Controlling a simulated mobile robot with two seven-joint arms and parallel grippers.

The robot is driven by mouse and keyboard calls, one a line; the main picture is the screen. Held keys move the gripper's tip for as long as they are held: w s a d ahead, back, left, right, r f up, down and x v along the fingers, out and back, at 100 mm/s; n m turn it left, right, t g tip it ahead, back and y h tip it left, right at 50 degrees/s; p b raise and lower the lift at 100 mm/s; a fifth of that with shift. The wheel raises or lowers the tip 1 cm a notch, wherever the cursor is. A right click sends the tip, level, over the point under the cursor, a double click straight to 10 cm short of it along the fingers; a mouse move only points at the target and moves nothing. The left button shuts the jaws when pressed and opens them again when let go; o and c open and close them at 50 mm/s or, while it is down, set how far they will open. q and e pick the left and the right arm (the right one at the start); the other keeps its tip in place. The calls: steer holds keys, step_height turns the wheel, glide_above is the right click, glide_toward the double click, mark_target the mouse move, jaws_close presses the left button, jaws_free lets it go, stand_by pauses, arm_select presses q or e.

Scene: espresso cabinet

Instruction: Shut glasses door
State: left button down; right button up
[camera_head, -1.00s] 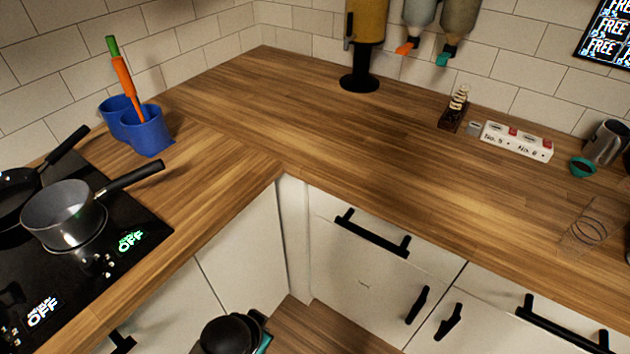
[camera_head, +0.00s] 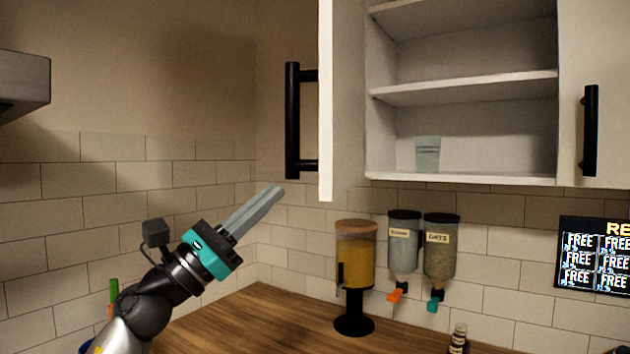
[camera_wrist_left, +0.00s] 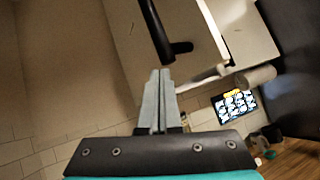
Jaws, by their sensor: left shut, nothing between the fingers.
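The glasses door (camera_head: 326,100) of the wall cabinet stands open, nearly edge-on to me, with its black bar handle (camera_head: 292,120) on its left face. The open cabinet shows white shelves (camera_head: 465,90) and one pale glass (camera_head: 428,155) on the bottom one. My left gripper (camera_head: 276,191) is shut and empty, pointing up and right, just below and left of the handle in the picture. In the left wrist view the shut fingers (camera_wrist_left: 158,76) point towards the handle (camera_wrist_left: 154,30) and the door; a gap shows there. My right gripper is not in view.
A closed cabinet door (camera_head: 593,60) is at the right. Under the cabinet hang two dispensers (camera_head: 404,245), with a yellow-filled dispenser (camera_head: 355,255) on the wooden counter (camera_head: 260,318). A hood corner (camera_head: 22,82) is at the upper left. A lit menu screen (camera_head: 595,255) is at right.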

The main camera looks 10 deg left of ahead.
arm_select(q)
steer(key=m+g, duration=0.1)
steer(key=r+m, duration=0.1)
steer(key=m, duration=0.1)
steer(key=m+g+h, duration=0.1)
steer(key=shift+d+r+m+g, duration=0.15)
steer(key=shift+r+m+g, duration=0.15)
steer(key=shift+r+m, duration=0.1)
steer(key=m, duration=0.1)
steer(key=m+g, duration=0.1)
steer(key=m, duration=0.1)
steer(key=shift+r, duration=0.35)
steer(key=a+r+m+g+y, duration=0.2)
steer(key=a+m+y, duration=0.3)
steer(key=a+m, duration=0.15)
steer(key=s+d+p+x, duration=0.2)
steer(key=p+x, duration=0.1)
steer(key=x, duration=1)
steer(key=shift+d+f, duration=0.25)
steer(key=shift+f, duration=0.35)
steer(key=shift+d, duration=0.1)
